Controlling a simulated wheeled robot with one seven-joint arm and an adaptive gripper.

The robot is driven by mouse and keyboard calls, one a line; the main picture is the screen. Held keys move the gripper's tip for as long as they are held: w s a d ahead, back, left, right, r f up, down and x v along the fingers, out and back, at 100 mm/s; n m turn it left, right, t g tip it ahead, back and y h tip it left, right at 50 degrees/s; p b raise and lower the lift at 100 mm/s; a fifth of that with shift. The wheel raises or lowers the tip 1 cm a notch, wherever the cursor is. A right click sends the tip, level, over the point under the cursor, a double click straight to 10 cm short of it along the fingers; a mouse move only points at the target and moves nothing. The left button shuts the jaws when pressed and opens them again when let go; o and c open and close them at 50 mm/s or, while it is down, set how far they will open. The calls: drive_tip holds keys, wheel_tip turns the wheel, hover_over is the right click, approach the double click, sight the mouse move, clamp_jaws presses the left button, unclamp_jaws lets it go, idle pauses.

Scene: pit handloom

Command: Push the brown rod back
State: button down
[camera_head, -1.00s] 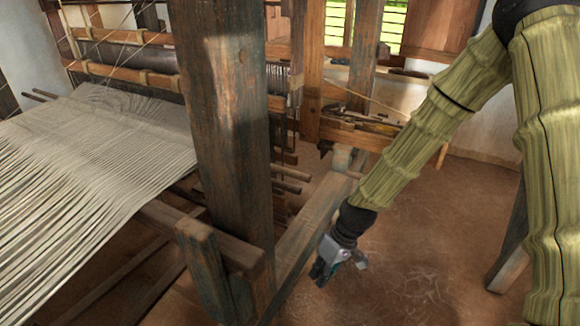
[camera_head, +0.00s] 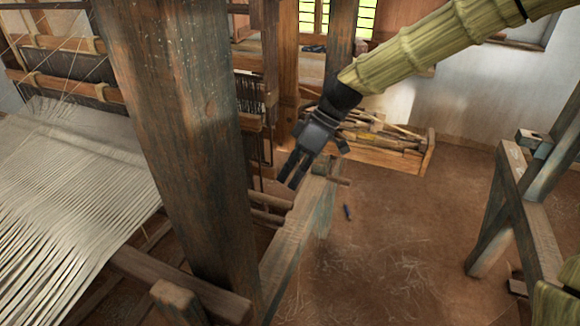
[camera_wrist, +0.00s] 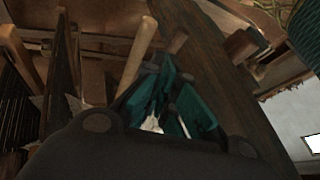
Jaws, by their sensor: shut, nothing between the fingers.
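Two brown rods stick out from under the loom, the upper one (camera_head: 270,200) just above the other (camera_head: 267,217). A short brown peg (camera_head: 338,181) also juts from the end of the low side beam. I cannot tell which is the task's rod. My gripper (camera_head: 291,180) is shut and empty, pointing down above the beam, close to the rods' right ends; contact cannot be made out. In the wrist view its teal-padded fingers (camera_wrist: 178,108) show. A pale brown rod (camera_wrist: 133,62) stands left of them, and a round rod end (camera_wrist: 177,41) lies beyond.
A thick loom post (camera_head: 175,130) stands left of my gripper. The woven warp (camera_head: 70,190) spreads at the left. A wooden tray of tools (camera_head: 385,150) lies behind. A wooden frame (camera_head: 515,210) stands at the right. The floor between is mostly clear, with a small dark piece (camera_head: 347,212).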

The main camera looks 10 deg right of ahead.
sight(277, 203)
drive_tip(key=x, duration=0.2)
drive_tip(key=p+x, duration=0.1)
drive_tip(key=x, duration=0.1)
drive_tip(key=w+x, duration=0.1)
drive_tip(key=x, duration=0.1)
drive_tip(key=shift+p, duration=0.35)
drive_tip(key=s+a+f, duration=0.1)
drive_tip(key=s+a, duration=0.2)
drive_tip(key=s, duration=0.2)
drive_tip(key=shift+a+f, duration=0.15)
drive_tip(key=shift+a, duration=0.2)
